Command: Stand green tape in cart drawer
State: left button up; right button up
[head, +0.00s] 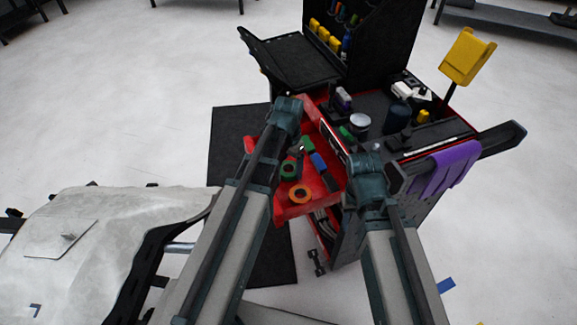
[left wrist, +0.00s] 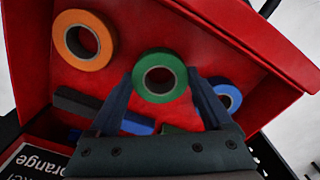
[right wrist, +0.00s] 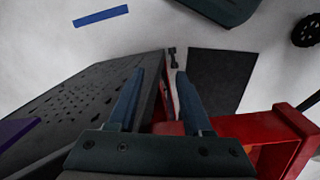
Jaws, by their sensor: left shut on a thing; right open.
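The green tape (left wrist: 160,55), a ring with a grey core, sits between the fingertips of my left gripper (left wrist: 162,84), which is shut on it inside the red drawer (left wrist: 205,45). Its open face points towards the left wrist camera. In the head view the green tape (head: 288,169) shows beside my left arm, over the open drawer (head: 293,212). I cannot tell whether it touches the drawer floor. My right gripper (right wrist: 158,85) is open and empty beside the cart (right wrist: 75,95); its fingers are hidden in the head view.
An orange tape (left wrist: 84,40) and a blue tape (left wrist: 228,97) are in the drawer on either side of the green one. Dark and blue items lie near the fingers. The cart top holds bottles and tools, and a purple cloth (head: 442,172) hangs on its side.

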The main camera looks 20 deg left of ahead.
pick_arm(q)
jog(key=shift+f, duration=0.1)
jog(key=o, duration=1.1)
jog(key=shift+o, duration=0.2)
notch_tip(320, 180, up, 14)
jog(key=p, duration=1.3)
jog(key=shift+p, duration=0.4)
jog(key=shift+f, duration=0.15)
jog(key=s+d+y, duration=0.1)
jog(key=s+d, duration=0.9)
jog(key=s, duration=0.4)
jog(key=shift+s+r+n, duration=0.15)
jog(key=shift+r+n, duration=0.15)
jog(key=shift+r, duration=0.05)
jog(key=shift+d, duration=0.1)
